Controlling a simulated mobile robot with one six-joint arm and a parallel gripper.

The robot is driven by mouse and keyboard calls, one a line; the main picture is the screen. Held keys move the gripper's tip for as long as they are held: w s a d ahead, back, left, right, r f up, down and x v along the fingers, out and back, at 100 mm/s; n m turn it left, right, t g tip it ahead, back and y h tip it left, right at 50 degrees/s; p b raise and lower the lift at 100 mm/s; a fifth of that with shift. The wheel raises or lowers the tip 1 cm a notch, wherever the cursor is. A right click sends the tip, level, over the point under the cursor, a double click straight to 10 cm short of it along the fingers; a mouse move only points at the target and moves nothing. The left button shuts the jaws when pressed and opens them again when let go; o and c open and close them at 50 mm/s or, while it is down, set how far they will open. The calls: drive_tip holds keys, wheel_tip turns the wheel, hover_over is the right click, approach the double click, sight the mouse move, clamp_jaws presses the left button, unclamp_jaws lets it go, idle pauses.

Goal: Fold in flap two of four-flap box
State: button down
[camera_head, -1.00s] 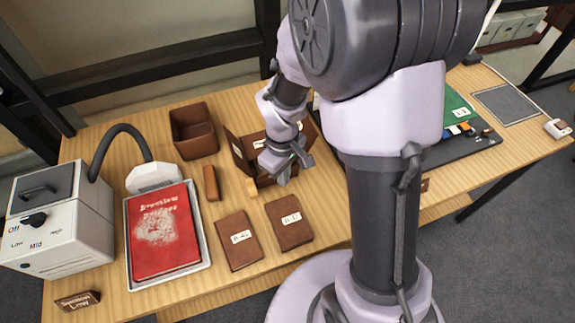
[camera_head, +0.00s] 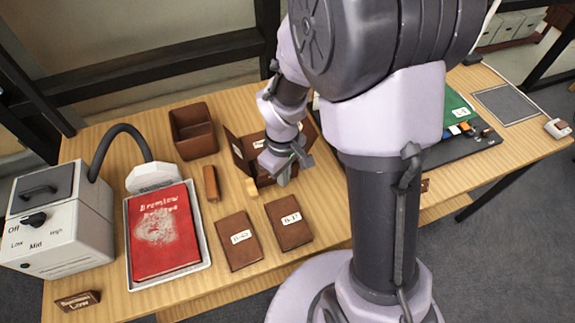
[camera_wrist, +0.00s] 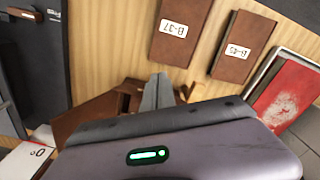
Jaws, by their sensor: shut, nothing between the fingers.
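The brown four-flap box (camera_head: 242,158) stands open near the middle of the table, with flaps sticking up at its left and back. My gripper (camera_head: 283,180) is over the box's front right part, pointing down, and hides much of its inside. In the wrist view the box (camera_wrist: 82,114) shows behind my gripper (camera_wrist: 157,92), whose fingers are together with nothing between them. I cannot tell whether the fingertips touch a flap. Which flaps are folded in is mostly hidden by my arm.
Two labelled brown cases (camera_head: 239,240) and (camera_head: 289,222) lie in front of the box. A brown open bin (camera_head: 193,131), a brown bar (camera_head: 211,183) and a red book (camera_head: 162,230) on a tray are to the left. A dark mat (camera_head: 470,146) lies right of my arm.

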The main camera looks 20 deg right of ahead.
drive_tip(key=shift+w+p, duration=0.65)
drive_tip(key=shift+w, duration=1.85)
drive_tip(key=shift+w+r+p, duration=0.4)
drive_tip(key=shift+w+p, duration=0.1)
drive_tip(key=shift+p, duration=0.05)
drive_tip(key=s+r+p, duration=0.3)
drive_tip(key=r+p, duration=0.3)
drive_tip(key=r, duration=0.3)
drive_tip(key=shift+p, duration=0.35)
